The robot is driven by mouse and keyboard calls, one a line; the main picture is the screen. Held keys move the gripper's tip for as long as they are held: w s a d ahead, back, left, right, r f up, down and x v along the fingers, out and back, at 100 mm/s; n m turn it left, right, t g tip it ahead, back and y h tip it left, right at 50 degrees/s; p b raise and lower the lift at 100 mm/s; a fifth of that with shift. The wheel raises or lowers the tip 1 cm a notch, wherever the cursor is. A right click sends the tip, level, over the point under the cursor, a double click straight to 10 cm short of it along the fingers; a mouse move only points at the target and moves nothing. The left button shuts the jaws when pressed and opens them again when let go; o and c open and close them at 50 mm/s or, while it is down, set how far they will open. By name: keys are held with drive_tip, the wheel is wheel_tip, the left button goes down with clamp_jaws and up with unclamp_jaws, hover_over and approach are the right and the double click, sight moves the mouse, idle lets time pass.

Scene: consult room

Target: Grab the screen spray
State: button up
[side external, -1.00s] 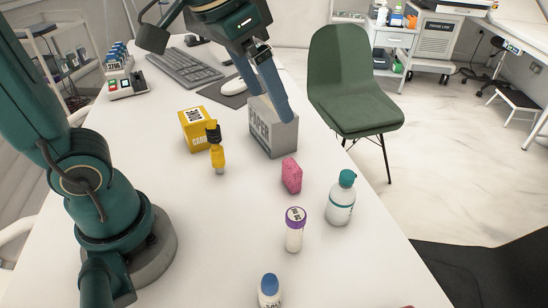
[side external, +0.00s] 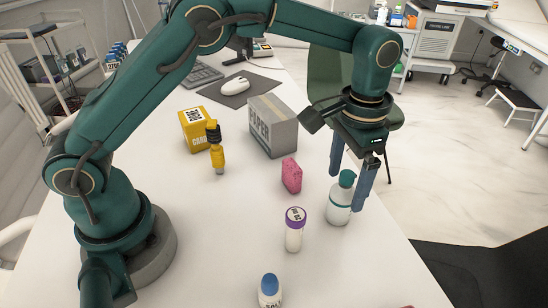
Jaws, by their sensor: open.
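A white bottle with a teal cap and a teal band (side external: 338,212) stands upright on the white table, right of the middle in the side external view. It looks like the screen spray, but I cannot read its label. My gripper (side external: 348,193) points down over it and is open. One blue finger shows at the left, behind the bottle's cap, and the other at its right side. The bottle appears between the fingers; I cannot tell whether either touches it.
A purple-capped tube (side external: 294,232) and a pink block (side external: 291,176) stand left of the bottle. A blue-capped bottle (side external: 269,291) is at the front. A yellow bottle (side external: 217,158), a yellow card box (side external: 194,132) and a grey paper box (side external: 281,137) stand farther back. The table's right edge is close.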

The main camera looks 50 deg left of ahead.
sight(343, 194)
drive_tip(key=shift+f, duration=2)
clamp_jaws()
drive_tip(key=shift+r, duration=0.1)
